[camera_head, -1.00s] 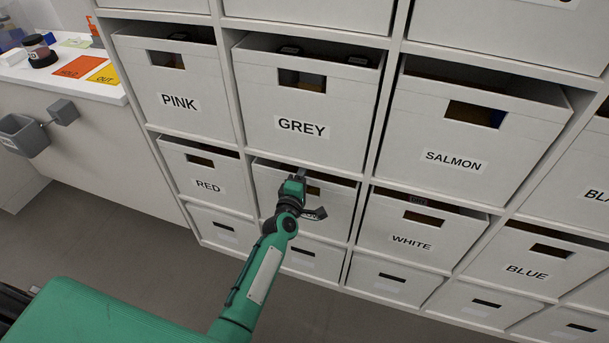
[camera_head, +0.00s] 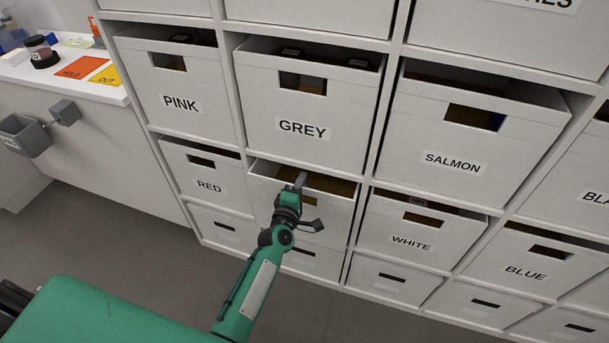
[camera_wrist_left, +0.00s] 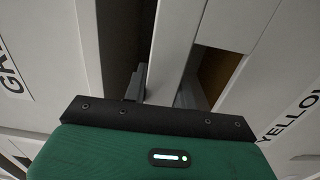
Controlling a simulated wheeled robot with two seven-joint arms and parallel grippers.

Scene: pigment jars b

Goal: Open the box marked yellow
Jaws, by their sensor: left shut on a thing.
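The box marked yellow (camera_head: 336,211) sits in the row under the grey box, between the red and white boxes. It stands part way out of its slot, and its open top shows a brown inside. Its label is hidden behind my left arm in the head view, but the word YELLOW shows on its front in the left wrist view (camera_wrist_left: 293,85). My left gripper (camera_head: 298,181) is shut on the top edge of its front wall; the fingers also show in the left wrist view (camera_wrist_left: 160,88). My right gripper is not in view.
The grey box (camera_head: 300,118) is directly above, the red box (camera_head: 205,172) to the left and the white box (camera_head: 413,235) to the right. A white counter (camera_head: 40,75) with a jar (camera_head: 40,48) and coloured cards stands at the left. The floor in front is clear.

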